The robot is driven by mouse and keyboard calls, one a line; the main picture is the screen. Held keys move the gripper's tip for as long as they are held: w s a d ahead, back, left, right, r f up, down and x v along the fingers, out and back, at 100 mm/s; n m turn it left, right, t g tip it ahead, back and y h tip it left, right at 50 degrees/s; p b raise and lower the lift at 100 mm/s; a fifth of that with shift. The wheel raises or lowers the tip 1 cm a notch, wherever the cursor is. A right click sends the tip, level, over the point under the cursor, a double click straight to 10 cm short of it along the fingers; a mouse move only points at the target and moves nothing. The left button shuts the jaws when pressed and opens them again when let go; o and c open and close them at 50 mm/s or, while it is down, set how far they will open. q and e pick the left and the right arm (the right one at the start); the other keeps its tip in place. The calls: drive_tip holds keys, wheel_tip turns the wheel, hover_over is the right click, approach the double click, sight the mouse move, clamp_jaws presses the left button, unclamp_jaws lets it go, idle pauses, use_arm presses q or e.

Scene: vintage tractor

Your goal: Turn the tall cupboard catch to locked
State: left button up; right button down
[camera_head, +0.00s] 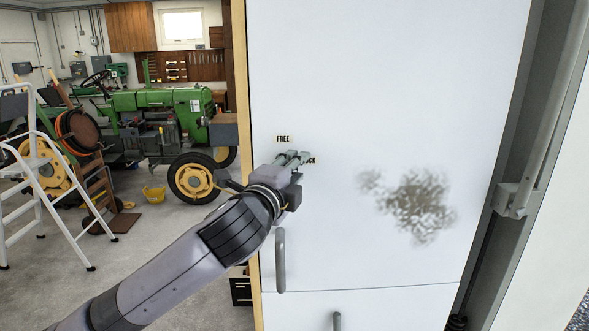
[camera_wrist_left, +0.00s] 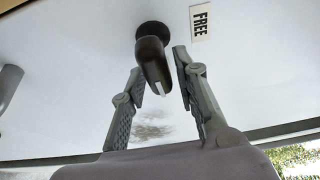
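The tall cupboard (camera_head: 370,90) has a pale door with a FREE label (camera_head: 283,139) near its left edge. A second label (camera_head: 310,161) is partly covered by my gripper; only its last letters show. My left gripper (camera_head: 296,159) is at the door, hiding the catch in the head view. In the left wrist view, the dark catch (camera_wrist_left: 150,55) has a round pivot and a short lever with a white mark at its end. My right gripper is not in view.
A vertical grey door handle (camera_head: 281,262) is just below my left wrist. A dark smudge (camera_head: 415,200) marks the door. A green tractor (camera_head: 150,110) and a white stepladder (camera_head: 35,165) stand at the left. A grey pipe (camera_head: 540,120) runs along the right.

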use_arm(q)
drive_tip(key=shift+o, duration=0.6)
drive_tip(key=shift+s, duration=0.1)
drive_tip(key=v, duration=1.1)
drive_tip(key=shift+s+a, duration=0.2)
drive_tip(key=shift+s, duration=0.15)
